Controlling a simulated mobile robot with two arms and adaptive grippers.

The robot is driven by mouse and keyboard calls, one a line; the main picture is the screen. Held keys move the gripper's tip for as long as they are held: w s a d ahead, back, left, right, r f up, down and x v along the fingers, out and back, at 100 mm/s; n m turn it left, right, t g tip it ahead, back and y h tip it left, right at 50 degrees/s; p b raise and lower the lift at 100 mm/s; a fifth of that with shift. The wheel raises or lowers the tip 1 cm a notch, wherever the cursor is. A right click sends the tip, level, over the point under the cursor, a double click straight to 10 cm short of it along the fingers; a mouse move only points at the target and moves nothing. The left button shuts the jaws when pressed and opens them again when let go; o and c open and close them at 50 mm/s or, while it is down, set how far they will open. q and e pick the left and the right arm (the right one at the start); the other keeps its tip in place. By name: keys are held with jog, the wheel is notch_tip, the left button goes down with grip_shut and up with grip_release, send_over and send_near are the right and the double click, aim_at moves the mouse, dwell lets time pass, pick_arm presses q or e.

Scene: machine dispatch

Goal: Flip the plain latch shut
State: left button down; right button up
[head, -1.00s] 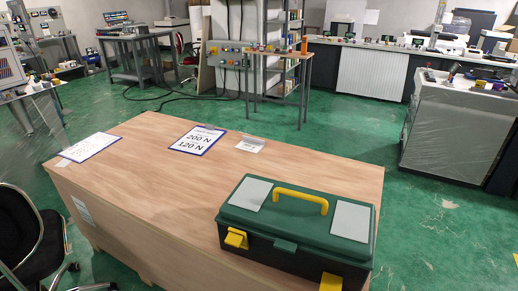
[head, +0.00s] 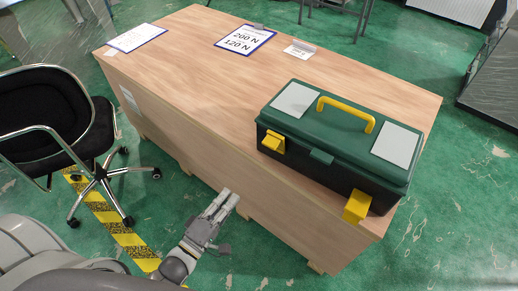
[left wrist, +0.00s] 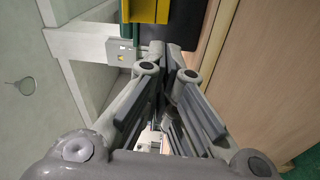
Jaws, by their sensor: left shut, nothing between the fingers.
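A black toolbox with a green lid (head: 335,128) sits on the near right part of the wooden crate; its lid looks closed. Two yellow latches are on its front: a left one (head: 273,143) and a right one (head: 357,207). Both stick out from the front; I cannot tell which is the plain one. My left gripper (head: 230,197) is shut and empty, in front of the crate, below and left of the toolbox and apart from it. In the left wrist view, its shut fingers (left wrist: 167,50) point towards a yellow part (left wrist: 142,10) by the dark box wall.
The wooden crate top (head: 200,75) holds a framed sheet with force values (head: 243,39), a clipboard (head: 137,38) and a small card (head: 299,50). A black office chair (head: 45,115) stands left of the crate. Yellow-black floor tape (head: 110,220) runs beside it.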

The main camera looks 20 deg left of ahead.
pick_arm(q)
jog(key=t, duration=0.1)
send_near(263, 144)
jog(key=shift+n+h, duration=0.3)
jog(key=shift+n, duration=0.2)
jog(key=b+x, duration=0.3)
jog(key=x, duration=0.4)
jog(key=shift+w+a+f, duration=0.1)
jog(key=shift+w+f, duration=0.05)
jog(key=shift+w, duration=0.05)
jog(key=shift+r+p, duration=0.2)
jog(key=shift+p, duration=0.3)
jog(key=w+r+g+p, duration=0.1)
jog(key=p, duration=0.6)
jog(key=shift+w+r+g, duration=0.1)
jog(key=shift+r+g, duration=0.25)
jog(key=shift+g, duration=0.05)
jog(key=shift+w+f+p, duration=0.1)
jog(key=shift+w+p, duration=0.05)
jog(key=shift+p, duration=0.6)
jog(key=shift+g+y, duration=0.3)
jog(key=shift+y, duration=0.1)
jog(key=shift+f, duration=0.1)
